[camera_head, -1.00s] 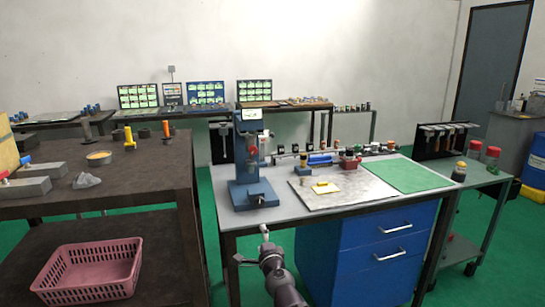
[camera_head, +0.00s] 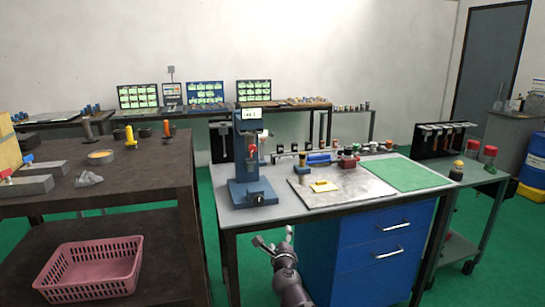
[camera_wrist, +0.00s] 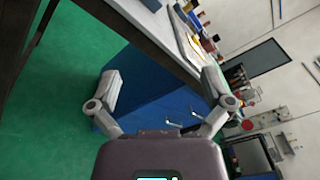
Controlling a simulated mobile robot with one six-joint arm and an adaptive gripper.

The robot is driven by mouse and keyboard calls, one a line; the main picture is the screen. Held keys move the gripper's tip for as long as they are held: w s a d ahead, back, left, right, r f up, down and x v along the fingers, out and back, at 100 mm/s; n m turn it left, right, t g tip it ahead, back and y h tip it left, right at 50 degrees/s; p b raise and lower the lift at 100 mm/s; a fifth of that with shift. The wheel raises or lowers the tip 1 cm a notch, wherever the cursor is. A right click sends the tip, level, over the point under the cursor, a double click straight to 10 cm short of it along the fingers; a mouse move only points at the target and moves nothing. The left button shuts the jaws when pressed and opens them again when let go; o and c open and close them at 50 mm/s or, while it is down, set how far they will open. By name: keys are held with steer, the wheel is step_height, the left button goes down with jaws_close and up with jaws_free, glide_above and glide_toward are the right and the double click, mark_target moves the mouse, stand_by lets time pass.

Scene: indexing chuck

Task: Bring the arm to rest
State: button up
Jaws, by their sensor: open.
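My gripper (camera_head: 273,240) is low in front of the workbench (camera_head: 225,217), near its front edge, in the head view. It is open and nothing is between its fingers. In the wrist view my gripper (camera_wrist: 160,85) shows its two fingers spread wide. The blue drawer cabinet (camera_wrist: 150,92) lies beyond them, and the bench edge runs tilted across the picture. A blue press-like device (camera_head: 250,165) stands upright on the bench at its left end, above and beyond my gripper.
A dark table (camera_head: 150,180) stands at the left, with a pink basket (camera_head: 90,268) on its lower shelf. A green mat (camera_head: 398,174) and a small yellow piece (camera_head: 323,186) lie on the bench. Green floor (camera_wrist: 60,100) is clear left of the cabinet.

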steer(key=s+d+f+m+g+h, duration=0.2)
steer(key=d+f+m+g+h, duration=0.25)
steer(key=d+m, duration=0.6)
steer(key=s+d+f+m+g+h, duration=0.3)
steer(key=d+f+m, duration=0.2)
steer(key=m, duration=1.1)
steer(key=s+f+m+g+y, duration=0.3)
steer(key=s+f+m+g, duration=0.15)
steer(key=s+m, duration=0.4)
steer(key=s+f+m+g+y, duration=0.35)
steer(key=s+m+g, duration=0.2)
steer(key=m, duration=0.65)
step_height(320, 180, up, 17)
steer(key=p, duration=1.7)
steer(key=shift+a+f+p, duration=0.15)
steer(key=shift+a+p, duration=0.15)
steer(key=shift+a, duration=0.05)
